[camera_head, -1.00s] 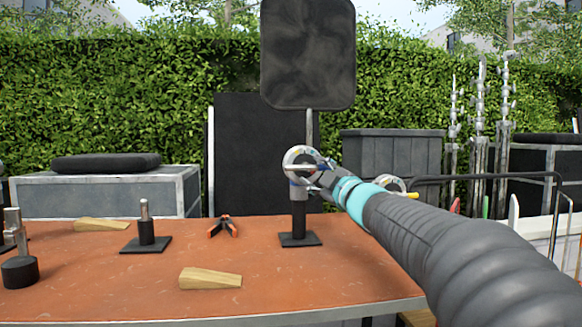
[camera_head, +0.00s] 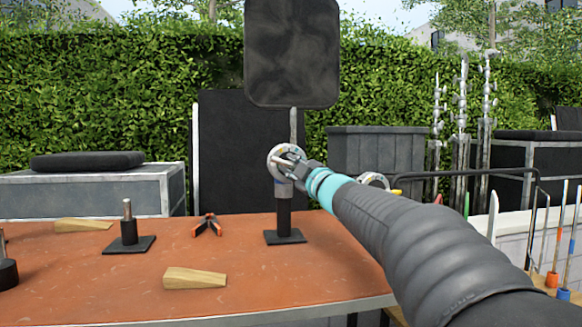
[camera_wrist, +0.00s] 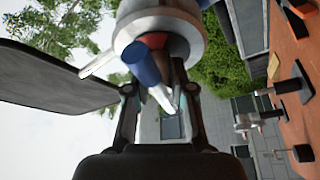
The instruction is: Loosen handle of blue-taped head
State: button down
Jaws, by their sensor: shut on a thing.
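The round silver grip head (camera_head: 275,165) sits on top of a short dark post with a square black base on the orange table. A blue piece (camera_wrist: 141,64) shows on it in the wrist view, beside a reddish part. A silver handle (camera_wrist: 160,97) runs down from the head between my fingers. My gripper (camera_wrist: 157,100) is shut on this handle; in the head view my gripper (camera_head: 297,165) is at the right side of the head and partly covers it. The exact finger contact is hard to see.
A black flag panel (camera_head: 291,55) stands above the head. On the orange table (camera_head: 120,290) are wooden wedges (camera_head: 195,278), an orange-tipped clamp (camera_head: 208,226) and a short post (camera_head: 128,228). Another round head (camera_head: 372,181) shows behind my arm.

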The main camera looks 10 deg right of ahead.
jog(key=shift+a+f+m+t+b, duration=0.15)
jog(key=shift+m+t+b, duration=0.1)
jog(key=shift+m+b, duration=0.35)
jog(key=shift+d+f+m+t+b, duration=0.1)
jog(key=shift+m+t+b, duration=0.15)
jog(key=shift+m+b, duration=0.35)
jog(key=shift+r+m+t+h+b, duration=0.2)
jog(key=shift+m+t+h+b, duration=0.35)
jog(key=shift+m, duration=0.75)
jog(key=c, duration=0.9)
grip_release()
jog(key=shift+a, duration=0.1)
jog(key=shift+c, duration=0.2)
jog(key=v, duration=1.2)
jog(key=shift+r, duration=0.2)
